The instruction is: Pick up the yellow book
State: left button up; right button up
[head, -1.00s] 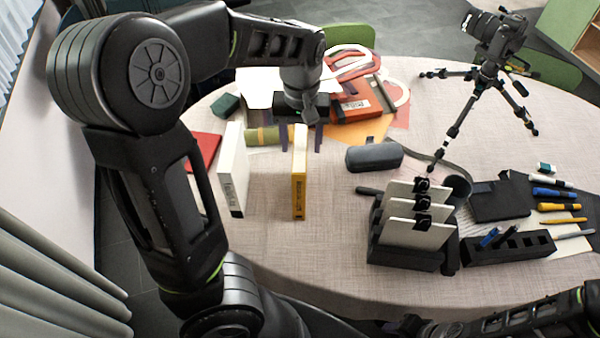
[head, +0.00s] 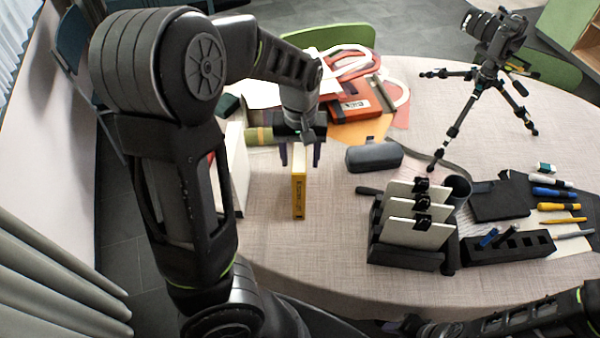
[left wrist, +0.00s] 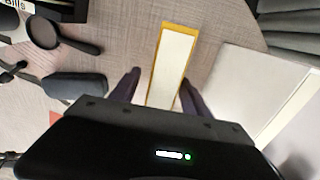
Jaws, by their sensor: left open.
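The yellow book (head: 299,196) stands upright on the table, its yellow spine facing me in the head view. In the left wrist view the yellow book (left wrist: 172,62) shows its pale page edges framed by a yellow cover. My left gripper (head: 300,160) is open above the book's far part, one finger on each side of it. In the left wrist view the left gripper's fingers (left wrist: 158,88) flank the near end of the book, with a gap visible on each side. My right arm shows at the lower right of the head view; its gripper's fingertips cannot be made out.
A white book (head: 236,165) stands left of the yellow one, partly behind my arm. A dark grey case (head: 374,156) lies to the right. A black card holder (head: 405,256) and a camera tripod (head: 480,90) stand further right. The table in front of the yellow book is clear.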

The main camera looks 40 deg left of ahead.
pick_arm(q)
grip_shut()
dwell(0.6)
dwell(0.8)
